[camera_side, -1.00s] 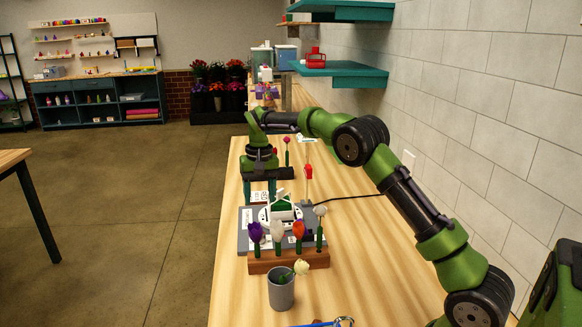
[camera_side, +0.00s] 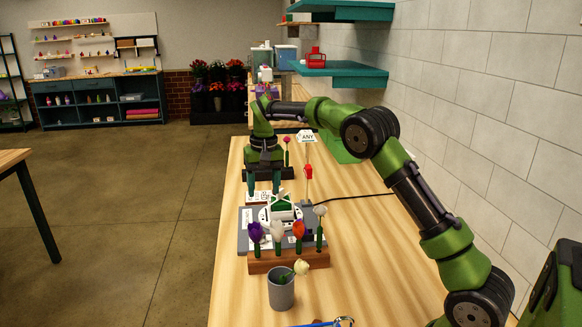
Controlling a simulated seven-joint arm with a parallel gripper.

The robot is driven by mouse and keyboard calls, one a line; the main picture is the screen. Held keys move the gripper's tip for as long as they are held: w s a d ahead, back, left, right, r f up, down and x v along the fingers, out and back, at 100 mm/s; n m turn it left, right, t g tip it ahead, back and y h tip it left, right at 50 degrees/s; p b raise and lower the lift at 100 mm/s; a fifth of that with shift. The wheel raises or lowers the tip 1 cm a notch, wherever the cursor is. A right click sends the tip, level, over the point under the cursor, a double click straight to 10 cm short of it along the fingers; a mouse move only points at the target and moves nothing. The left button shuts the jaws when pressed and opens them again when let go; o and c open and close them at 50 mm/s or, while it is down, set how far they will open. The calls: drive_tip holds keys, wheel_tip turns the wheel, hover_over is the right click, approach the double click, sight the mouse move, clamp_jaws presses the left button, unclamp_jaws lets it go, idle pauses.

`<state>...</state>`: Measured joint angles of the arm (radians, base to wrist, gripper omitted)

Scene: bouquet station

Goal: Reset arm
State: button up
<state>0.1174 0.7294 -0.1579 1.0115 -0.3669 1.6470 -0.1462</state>
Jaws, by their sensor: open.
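My green arm reaches over the wooden bench from the right. My gripper (camera_side: 263,186) points down with its two teal fingers apart and nothing visible between them. It is beyond the grey device (camera_side: 245,240) with a white round top and a green part. A wooden rack (camera_side: 290,262) in front of that device holds several tulips: purple (camera_side: 255,232), pale (camera_side: 278,232), orange (camera_side: 298,230) and white (camera_side: 320,211). The exact height of my fingertips above the bench is hard to tell.
A grey cup (camera_side: 281,293) with a cream flower (camera_side: 301,267) stands in front of the rack. A small sign (camera_side: 307,136) and a red item (camera_side: 308,173) stand right of my gripper. A black cable (camera_side: 350,197) crosses the bench. Teal shelves (camera_side: 340,71) hang on the right wall.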

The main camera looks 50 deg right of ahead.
drive_tip(key=s+a+r+n+t, duration=0.1)
drive_tip(key=s+a, duration=0.3)
drive_tip(key=s, duration=0.6)
drive_tip(key=s+a+r+n+t+y, duration=0.1)
drive_tip(key=s+a+r+t, duration=0.2)
drive_tip(key=s, duration=0.6)
drive_tip(key=s+a+r+n+t, duration=0.1)
drive_tip(key=s+a+r+t, duration=0.1)
drive_tip(key=s+a, duration=0.4)
drive_tip(key=s+r, duration=0.1)
drive_tip(key=s, duration=0.3)
drive_tip(key=shift+s+a+t+y, duration=0.3)
drive_tip(key=shift+s+t+y, duration=0.05)
drive_tip(key=shift+t+y, duration=0.05)
drive_tip(key=shift+c, duration=0.4)
